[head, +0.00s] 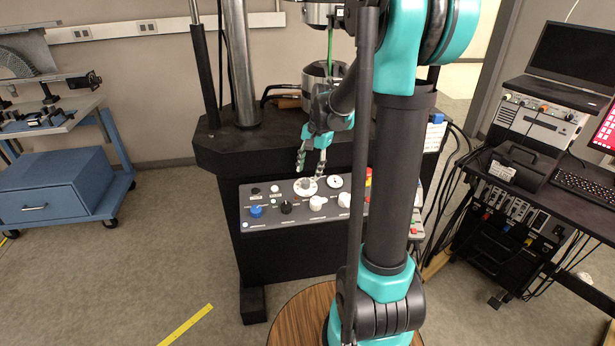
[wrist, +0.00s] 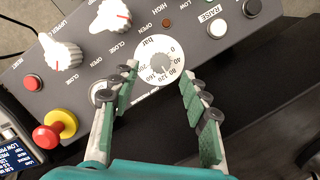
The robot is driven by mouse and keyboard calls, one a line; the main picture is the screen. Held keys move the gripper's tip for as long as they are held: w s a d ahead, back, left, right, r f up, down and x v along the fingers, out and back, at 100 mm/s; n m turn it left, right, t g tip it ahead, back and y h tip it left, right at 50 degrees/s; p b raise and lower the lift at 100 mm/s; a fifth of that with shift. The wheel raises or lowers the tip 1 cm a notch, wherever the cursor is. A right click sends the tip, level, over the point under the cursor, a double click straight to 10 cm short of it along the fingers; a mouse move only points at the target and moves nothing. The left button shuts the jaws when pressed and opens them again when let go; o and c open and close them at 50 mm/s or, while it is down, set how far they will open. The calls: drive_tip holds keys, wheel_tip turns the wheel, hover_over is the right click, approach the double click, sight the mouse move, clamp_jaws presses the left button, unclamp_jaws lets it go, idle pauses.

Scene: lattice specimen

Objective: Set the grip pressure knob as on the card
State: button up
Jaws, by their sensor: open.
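The grip pressure knob appears to be the grey centre of the round white dial (wrist: 160,60) marked in bar, with numbers around its rim. In the head view this dial (head: 305,187) sits on the sloped grey control panel. My gripper (wrist: 160,78) is open, its fingertips to either side of the dial in the picture. In the head view my gripper (head: 310,174) points down just over the dial. I cannot tell whether the fingers touch it. The knob's exact setting is too small to read. A white sheet (head: 436,137) on the machine's right side may be the card; its text is unreadable.
A gauge (wrist: 101,93) is partly behind the left finger. The machine's columns (head: 240,65) stand behind the panel.

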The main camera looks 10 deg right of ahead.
wheel_tip(320, 180, up, 8)
drive_tip(key=d, duration=0.1)
drive_tip(key=shift+s+d, duration=0.25)
drive_tip(key=shift+s, duration=0.05)
drive_tip(key=s+f+n+t+h, duration=0.1)
drive_tip(key=s+f+n, duration=0.3)
drive_tip(key=s+f, duration=0.3)
drive_tip(key=s+d+f+n+t+h, duration=0.1)
drive_tip(key=s+f+n, duration=0.3)
drive_tip(key=s, duration=1)
wheel_tip(320, 180, down, 3)
drive_tip(key=shift+d+f+t, duration=0.15)
drive_tip(key=shift+d+t, duration=0.1)
drive_tip(key=shift+t, duration=0.45)
